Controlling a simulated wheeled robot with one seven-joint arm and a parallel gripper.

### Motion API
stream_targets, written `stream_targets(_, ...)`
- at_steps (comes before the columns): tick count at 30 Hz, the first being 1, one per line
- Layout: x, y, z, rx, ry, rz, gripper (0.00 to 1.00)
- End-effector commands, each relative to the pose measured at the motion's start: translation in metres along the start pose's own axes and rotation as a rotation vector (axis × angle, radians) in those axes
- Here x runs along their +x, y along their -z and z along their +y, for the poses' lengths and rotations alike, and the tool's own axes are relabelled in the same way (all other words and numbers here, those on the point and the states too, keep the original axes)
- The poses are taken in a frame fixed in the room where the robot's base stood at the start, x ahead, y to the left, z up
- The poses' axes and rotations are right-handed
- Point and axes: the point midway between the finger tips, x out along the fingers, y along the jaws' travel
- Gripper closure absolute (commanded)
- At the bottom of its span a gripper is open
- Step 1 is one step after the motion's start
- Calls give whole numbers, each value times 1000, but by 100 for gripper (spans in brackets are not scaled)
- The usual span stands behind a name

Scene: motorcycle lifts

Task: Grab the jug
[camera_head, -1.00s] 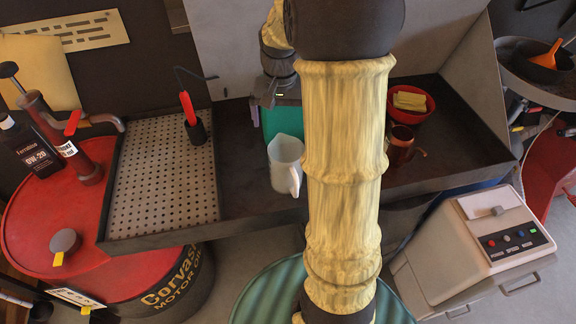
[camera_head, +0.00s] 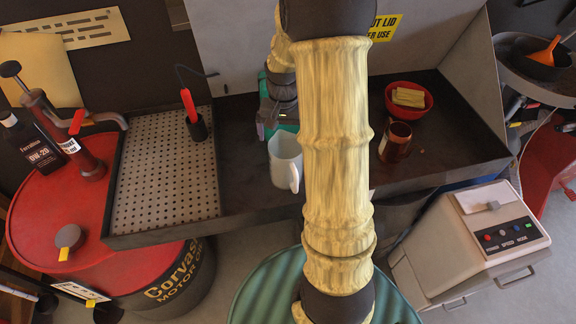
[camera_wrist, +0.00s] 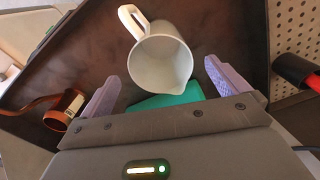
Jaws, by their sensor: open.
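The jug (camera_head: 285,161) is a pale grey open-topped vessel standing upright on the dark tray of the bench, its handle on the right side in the head view. In the wrist view the jug (camera_wrist: 158,62) lies just ahead of the fingertips, with its handle at upper left and its spout toward lower right. My gripper (camera_wrist: 162,88) is open, its two lilac fingers apart and nothing held between them. In the head view my gripper (camera_head: 278,112) is just behind the jug, partly hidden by its own wrist.
A brown mug (camera_head: 395,142) and a red bowl (camera_head: 405,98) with yellow cloth stand to the right.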

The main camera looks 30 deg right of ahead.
Motion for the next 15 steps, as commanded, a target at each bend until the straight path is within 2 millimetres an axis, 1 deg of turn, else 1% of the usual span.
stream_targets(3, 20, -1, 0, 0, -1, -5, 0)
stream_targets(6, 33, 0, 0, 0, -1, -4, 0)
stream_targets(9, 39, 0, 0, 0, 0, 0, 0)
stream_targets(15, 40, 0, 0, 0, 0, 1, 0)
